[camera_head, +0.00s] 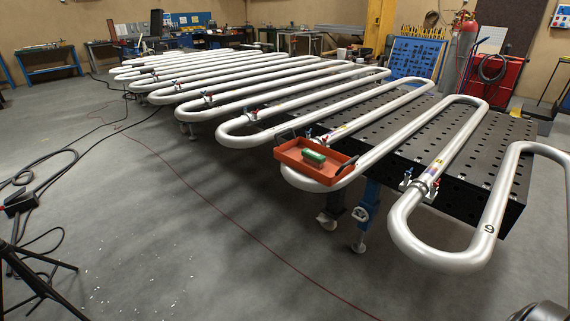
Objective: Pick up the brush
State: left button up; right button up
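An orange-red open tray (290,159) sits on the bend of a silver pipe coil at the near edge of the black perforated table. A small green block-like object (314,157) lies in the tray; it may be the brush, but it is too small to tell. No other thing that I can make out as a brush shows. Neither of my grippers can be made out in this view.
Long silver serpentine pipes (464,262) cover the black perforated table (452,195) and overhang its near edge. A blue table leg (368,205) with a caster stands below. Black cables (45,172) lie on the left floor. The middle floor is mostly clear, crossed by a thin red line.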

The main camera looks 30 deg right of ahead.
aim_at(309, 156)
jog(key=u, duration=0.25)
jog(key=i, duration=1.1)
jog(key=z, duration=0.8)
